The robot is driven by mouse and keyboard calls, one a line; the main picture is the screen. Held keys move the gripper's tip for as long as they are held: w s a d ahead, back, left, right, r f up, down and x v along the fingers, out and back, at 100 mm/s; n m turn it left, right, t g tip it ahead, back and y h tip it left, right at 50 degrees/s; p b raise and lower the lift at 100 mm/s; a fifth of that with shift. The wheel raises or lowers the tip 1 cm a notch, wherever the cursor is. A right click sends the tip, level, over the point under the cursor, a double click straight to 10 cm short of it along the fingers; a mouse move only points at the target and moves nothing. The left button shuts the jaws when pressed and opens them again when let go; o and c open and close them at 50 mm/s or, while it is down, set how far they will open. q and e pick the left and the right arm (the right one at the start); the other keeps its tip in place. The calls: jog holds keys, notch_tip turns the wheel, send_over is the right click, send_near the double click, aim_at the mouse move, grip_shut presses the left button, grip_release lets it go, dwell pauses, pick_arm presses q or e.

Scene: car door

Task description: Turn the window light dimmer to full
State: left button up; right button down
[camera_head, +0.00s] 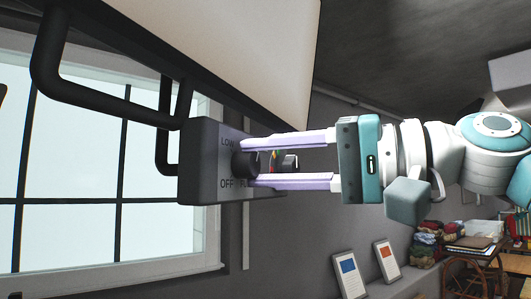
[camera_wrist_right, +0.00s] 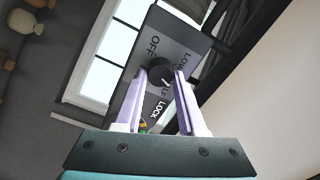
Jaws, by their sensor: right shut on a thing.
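The dimmer is a dark grey box (camera_head: 205,160) with a round black knob (camera_head: 243,164) on its face. The labels LOW and OFF can be read in the head view, and another label is partly covered. My right gripper (camera_head: 250,163) reaches in from the right, with one pale purple finger above the knob and one below it, shut on the knob. In the right wrist view the knob (camera_wrist_right: 160,72) sits between the fingertips, with a light mark on its face. The label LOCK also shows there, between the fingers. My left gripper is not in view.
A bright window (camera_head: 80,170) lies behind the box. Black bent bars (camera_head: 60,85) run to the box from the upper left. A pale panel (camera_head: 230,45) hangs above. A small dark cylinder (camera_head: 290,162) and a coloured item show between my fingers. Framed cards (camera_head: 348,272) stand below.

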jog(key=m+p, duration=0.1)
jog(key=m, duration=0.2)
jog(key=shift+r+m+p, duration=0.1)
jog(key=shift+m+p, duration=0.3)
jog(key=m+p, duration=0.2)
jog(key=m, duration=0.1)
jog(key=shift+m, duration=0.3)
jog(key=m+p, duration=0.3)
jog(key=m, duration=0.1)
jog(key=shift+m+p, duration=0.3)
jog(key=m+p, duration=0.1)
jog(key=m, duration=0.1)
jog(key=shift+m, duration=0.4)
jog(key=m, duration=0.1)
jog(key=m+p, duration=0.1)
jog(key=shift+f+m, duration=0.3)
jog(key=m, duration=0.5)
jog(key=shift+s, duration=0.1)
jog(key=shift+f, duration=0.1)
